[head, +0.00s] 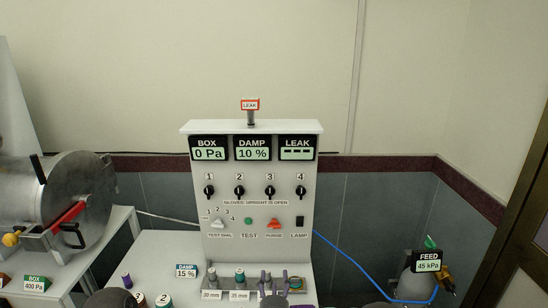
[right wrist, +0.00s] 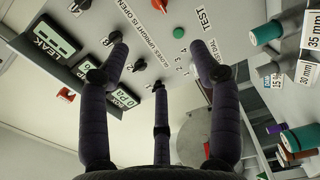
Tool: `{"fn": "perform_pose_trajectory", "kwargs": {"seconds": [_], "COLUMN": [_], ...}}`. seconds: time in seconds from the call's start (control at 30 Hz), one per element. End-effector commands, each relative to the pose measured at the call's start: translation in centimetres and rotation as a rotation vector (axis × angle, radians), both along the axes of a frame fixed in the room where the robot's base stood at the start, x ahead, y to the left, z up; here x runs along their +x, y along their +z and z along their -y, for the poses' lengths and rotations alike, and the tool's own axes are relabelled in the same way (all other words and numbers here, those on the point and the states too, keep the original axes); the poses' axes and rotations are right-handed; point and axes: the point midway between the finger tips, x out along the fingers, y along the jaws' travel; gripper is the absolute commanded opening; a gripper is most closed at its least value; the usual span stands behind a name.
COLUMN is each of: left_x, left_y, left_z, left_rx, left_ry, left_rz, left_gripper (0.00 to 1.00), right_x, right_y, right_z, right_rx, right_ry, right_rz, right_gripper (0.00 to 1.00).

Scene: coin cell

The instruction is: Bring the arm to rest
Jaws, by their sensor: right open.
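My right gripper (head: 272,282) shows at the bottom of the head view, low in front of the white panel (head: 226,245). In the right wrist view its dark padded fingers (right wrist: 157,62) are spread apart with nothing between them. The panel's face, with its dials and labels, lies beyond the fingertips there. I cannot tell how far the fingertips are from the panel. My left gripper is not in view.
The panel's displays read BOX 0 Pa, DAMP 10 % and LEAK dashes. Small parts stand in a labelled rack (head: 222,284) below. A metal drum (head: 50,200) is at left. A feed bottle (head: 415,284) with a blue hose (head: 345,262) is at right.

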Motion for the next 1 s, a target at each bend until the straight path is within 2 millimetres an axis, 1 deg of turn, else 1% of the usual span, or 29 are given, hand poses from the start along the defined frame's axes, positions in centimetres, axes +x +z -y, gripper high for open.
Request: {"fn": "perform_pose_trajectory", "kwargs": {"seconds": [0.17, 0.37, 0.57, 0.67, 0.77, 0.8, 0.87, 0.9, 0.97, 1.0], "left_x": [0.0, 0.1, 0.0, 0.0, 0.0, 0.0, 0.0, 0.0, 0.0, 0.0], "left_y": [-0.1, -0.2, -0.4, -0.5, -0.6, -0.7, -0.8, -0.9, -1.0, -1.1], "left_z": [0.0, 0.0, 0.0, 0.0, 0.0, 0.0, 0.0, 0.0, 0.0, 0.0], "left_rx": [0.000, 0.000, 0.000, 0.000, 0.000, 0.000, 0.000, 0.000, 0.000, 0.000], "left_ry": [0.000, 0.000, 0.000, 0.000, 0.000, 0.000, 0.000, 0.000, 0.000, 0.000], "left_rz": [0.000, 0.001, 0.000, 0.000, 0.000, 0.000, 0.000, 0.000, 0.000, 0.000], "left_gripper": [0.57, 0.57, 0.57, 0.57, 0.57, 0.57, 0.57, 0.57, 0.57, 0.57], "right_x": [-0.1, -0.6, -1.7, -2.9, -4.8, -6.0, -8.0, -9.5, -11.9, -13.6], "right_y": [-2.0, -5.2, -9.6, -12.6, -16.4, -18.1, -20.7, -22.4, -24.6, -26.0], "right_z": [0.6, 1.4, 2.7, 3.6, 4.7, 5.2, 6.1, 6.5, 7.2, 7.7], "right_rx": [0.066, 0.176, 0.339, 0.449, 0.598, 0.671, 0.786, 0.861, 0.973, 1.047], "right_ry": [0.013, 0.023, 0.017, -0.002, -0.045, -0.074, -0.131, -0.175, -0.252, -0.312], "right_rz": [-0.057, -0.152, -0.292, -0.390, -0.520, -0.583, -0.681, -0.746, -0.839, -0.901], "right_gripper": [0.63, 0.63, 0.63, 0.63, 0.63, 0.63, 0.63, 0.63, 0.63, 0.63]}}
